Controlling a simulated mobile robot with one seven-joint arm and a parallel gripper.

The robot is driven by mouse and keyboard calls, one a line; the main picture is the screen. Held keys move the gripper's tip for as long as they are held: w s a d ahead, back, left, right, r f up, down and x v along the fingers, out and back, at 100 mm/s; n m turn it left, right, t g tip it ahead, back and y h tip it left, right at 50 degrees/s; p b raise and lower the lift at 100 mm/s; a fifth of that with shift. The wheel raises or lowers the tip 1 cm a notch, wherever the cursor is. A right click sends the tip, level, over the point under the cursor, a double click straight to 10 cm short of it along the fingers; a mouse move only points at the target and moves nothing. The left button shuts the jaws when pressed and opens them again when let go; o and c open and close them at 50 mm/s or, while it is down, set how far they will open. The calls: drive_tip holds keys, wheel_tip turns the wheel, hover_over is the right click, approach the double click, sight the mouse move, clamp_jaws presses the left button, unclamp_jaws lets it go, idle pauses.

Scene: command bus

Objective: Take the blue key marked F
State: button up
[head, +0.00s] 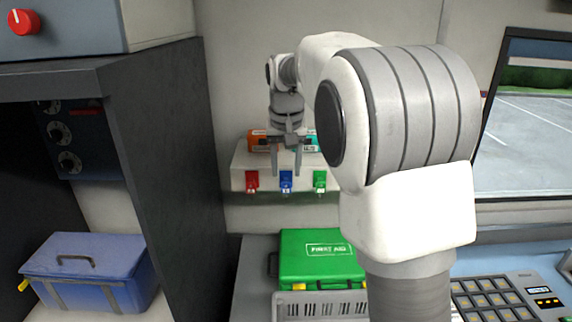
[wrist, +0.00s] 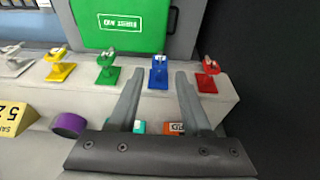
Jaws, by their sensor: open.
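The blue key (head: 286,182) hangs at the front of the white shelf (head: 240,180), between a red key (head: 251,180) and a green key (head: 320,180). Its mark is too small to read. My gripper (head: 286,172) is open and empty, pointing down, just above the blue key in the head view. In the wrist view the blue key (wrist: 158,74) shows between the tips of my open gripper (wrist: 160,75), apparently untouched. The red key (wrist: 208,76) is just right of the right finger, and the green key (wrist: 107,70) is left of the left finger.
Yellow (wrist: 59,68) and pale (wrist: 17,62) keys continue the row. An orange box (head: 258,141) and a purple roll (wrist: 69,125) stand on the shelf. Below is a green first aid case (head: 320,262). A dark cabinet wall (head: 170,170) stands left.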

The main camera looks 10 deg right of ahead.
sight(286, 183)
drive_tip(key=shift+b+x, duration=1.15)
drive_tip(key=shift+x, duration=1.65)
clamp_jaws()
drive_tip(key=shift+r, duration=0.25)
drive_tip(key=shift+s, duration=0.15)
drive_tip(key=shift+s+a+b, duration=0.25)
drive_tip(key=shift+s+b, duration=0.25)
drive_tip(key=shift+s, duration=0.6)
drive_tip(key=shift+s, duration=0.2)
